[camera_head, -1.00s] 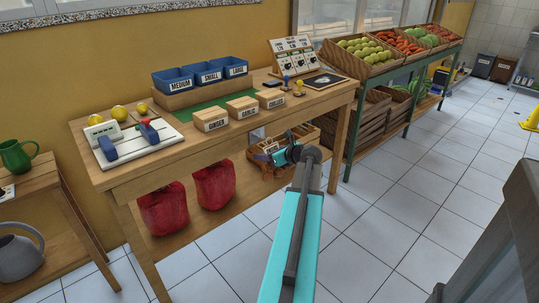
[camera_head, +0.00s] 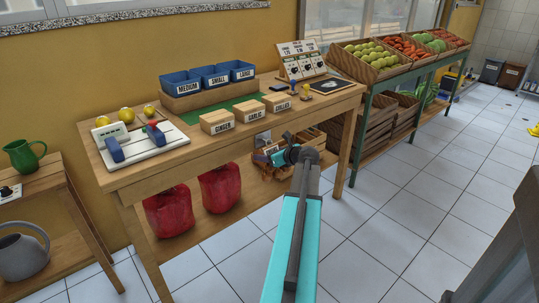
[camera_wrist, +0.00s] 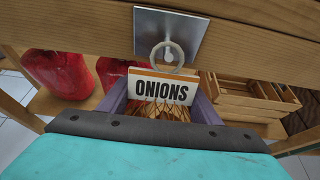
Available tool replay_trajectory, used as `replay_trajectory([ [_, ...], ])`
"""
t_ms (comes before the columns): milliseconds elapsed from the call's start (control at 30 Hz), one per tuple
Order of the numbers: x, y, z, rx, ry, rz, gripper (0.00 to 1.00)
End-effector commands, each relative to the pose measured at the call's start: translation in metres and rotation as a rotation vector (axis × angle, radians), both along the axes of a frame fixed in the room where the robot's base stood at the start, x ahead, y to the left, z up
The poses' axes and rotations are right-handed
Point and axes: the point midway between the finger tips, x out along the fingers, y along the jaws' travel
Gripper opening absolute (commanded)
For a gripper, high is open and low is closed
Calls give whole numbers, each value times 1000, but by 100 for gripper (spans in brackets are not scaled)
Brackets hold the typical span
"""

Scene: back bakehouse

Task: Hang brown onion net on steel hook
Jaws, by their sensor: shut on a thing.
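The brown onion net (camera_wrist: 160,112) shows in the wrist view, with a white ONIONS label and a pale ring at its top. My gripper (camera_wrist: 160,100) is shut on it, one purple finger on each side. The steel hook (camera_wrist: 168,56) is on a square metal plate (camera_wrist: 186,22) on the table's front edge. The ring overlaps the hook in the picture; I cannot tell if it is around the hook or only in front. In the head view my gripper (camera_head: 273,157) is just below the table's front edge, and my arm hides part of the net.
Two red sacks (camera_head: 220,188) stand on the table's lower shelf, left of my gripper. Wooden crates (camera_wrist: 245,95) are behind on the right. The wooden table (camera_head: 160,176) carries blue bins, labelled boxes and a scale.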

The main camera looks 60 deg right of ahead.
Motion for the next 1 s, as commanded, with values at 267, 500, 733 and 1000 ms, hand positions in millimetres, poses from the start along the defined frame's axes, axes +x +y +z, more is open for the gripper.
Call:
replay_trajectory([
  [267,5,-1,-3,1,-1,0,11],
  [500,5,-1,-4,0,-1,0,11],
  [733,5,-1,-4,0,-1,1,11],
  [1000,5,-1,-4,0,-1,1,73],
])
